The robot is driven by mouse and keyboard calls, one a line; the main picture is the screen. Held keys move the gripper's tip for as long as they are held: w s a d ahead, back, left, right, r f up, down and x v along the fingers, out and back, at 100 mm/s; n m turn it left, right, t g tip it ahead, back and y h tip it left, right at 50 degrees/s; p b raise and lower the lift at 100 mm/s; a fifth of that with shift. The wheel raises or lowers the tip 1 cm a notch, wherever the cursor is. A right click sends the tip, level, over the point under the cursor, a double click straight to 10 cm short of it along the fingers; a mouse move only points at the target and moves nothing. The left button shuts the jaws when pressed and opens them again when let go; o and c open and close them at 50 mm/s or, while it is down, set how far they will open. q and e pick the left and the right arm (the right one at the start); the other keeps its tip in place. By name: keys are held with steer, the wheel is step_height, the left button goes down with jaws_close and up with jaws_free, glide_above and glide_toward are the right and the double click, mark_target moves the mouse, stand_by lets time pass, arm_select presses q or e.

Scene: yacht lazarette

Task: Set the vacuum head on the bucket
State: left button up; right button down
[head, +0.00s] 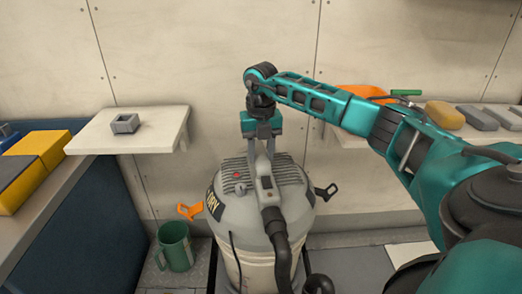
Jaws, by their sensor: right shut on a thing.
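The grey vacuum head (228,203), domed with dark vents, a red button and a black hose, sits at the top of the pale bucket (255,268). Whether its rim is fully seated all round I cannot tell. An orange latch (190,211) sticks out at the left and a black latch (326,192) at the right; both stand away from the body. My right gripper (261,158) points down from above and is shut on the vacuum head at its top handle. My left gripper is not in view.
A white shelf (90,135) with a small grey square holder (125,123) is at the left. A green jug (174,247) stands on the floor left of the bucket. Yellow boxes (40,148) lie far left. A right shelf holds a sponge (444,115) and an orange tray (362,91).

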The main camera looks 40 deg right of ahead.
steer(key=shift+w+f, duration=0.1)
steer(key=shift+f, duration=0.15)
stand_by(0.3)
steer(key=c, duration=0.9)
jaws_free()
steer(key=o, duration=0.3)
steer(key=shift+o, duration=0.2)
steer(key=shift+s+f, duration=0.2)
steer(key=shift+f, duration=0.1)
arm_select(q)
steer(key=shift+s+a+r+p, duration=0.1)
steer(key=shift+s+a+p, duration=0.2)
steer(key=shift+p, duration=0.3)
arm_select(e)
step_height(320, 180, up, 13)
steer(key=shift+r, duration=0.2)
steer(key=shift+w, duration=0.1)
